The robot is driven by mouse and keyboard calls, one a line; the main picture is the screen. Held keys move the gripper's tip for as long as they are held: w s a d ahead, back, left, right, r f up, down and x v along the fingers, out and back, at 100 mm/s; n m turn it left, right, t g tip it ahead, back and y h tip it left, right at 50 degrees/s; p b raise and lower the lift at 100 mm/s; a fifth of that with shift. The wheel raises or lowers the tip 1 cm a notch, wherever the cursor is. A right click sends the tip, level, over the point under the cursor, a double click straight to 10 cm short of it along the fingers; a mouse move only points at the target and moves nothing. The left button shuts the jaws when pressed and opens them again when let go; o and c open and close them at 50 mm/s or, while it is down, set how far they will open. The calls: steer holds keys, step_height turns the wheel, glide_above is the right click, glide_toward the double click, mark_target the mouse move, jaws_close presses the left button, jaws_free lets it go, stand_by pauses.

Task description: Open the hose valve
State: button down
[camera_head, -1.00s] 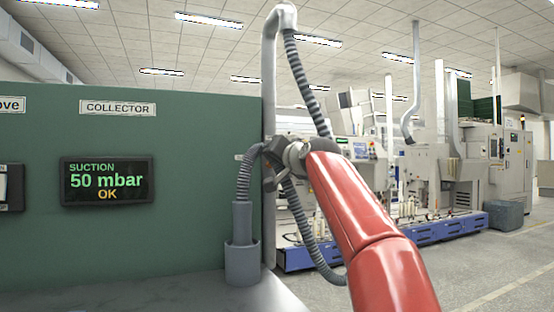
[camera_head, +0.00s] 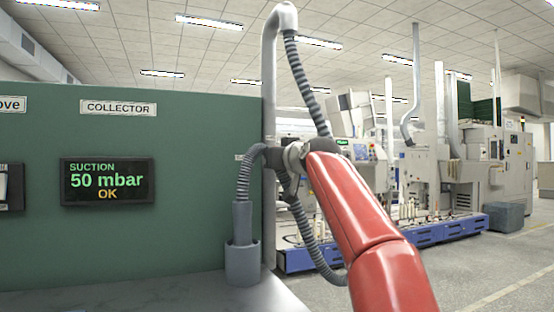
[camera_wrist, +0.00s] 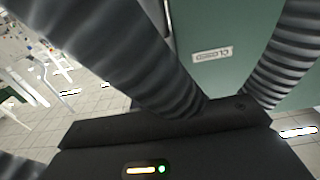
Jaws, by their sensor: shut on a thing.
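My gripper (camera_head: 274,157) is at the right edge of the green panel, beside the grey pipe, where the ribbed hoses meet. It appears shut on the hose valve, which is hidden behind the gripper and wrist. One grey ribbed hose (camera_head: 245,178) bends left from there and down into a nozzle standing in a grey cup (camera_head: 242,264). Another ribbed hose (camera_head: 306,85) hangs from the top of the pipe (camera_head: 269,80). In the wrist view, dark ribbed hoses (camera_wrist: 130,50) fill much of the picture. A label reading CLOSED (camera_wrist: 212,54) shows upside down on the green panel.
The green collector panel (camera_head: 210,130) carries a display (camera_head: 108,181) reading suction 50 mbar, OK. A grey ledge (camera_head: 140,295) runs below it. A lower hose loop (camera_head: 318,255) hangs right of the pipe. Machines (camera_head: 440,170) stand further back, with open floor at right.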

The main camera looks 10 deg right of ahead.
steer(key=shift+f, duration=0.15)
steer(key=c, duration=1.4)
jaws_free()
steer(key=s+d+b, duration=0.1)
steer(key=s+b, duration=0.3)
steer(key=s, duration=0.3)
steer(key=shift+s+d, duration=0.25)
steer(key=shift+s, duration=0.05)
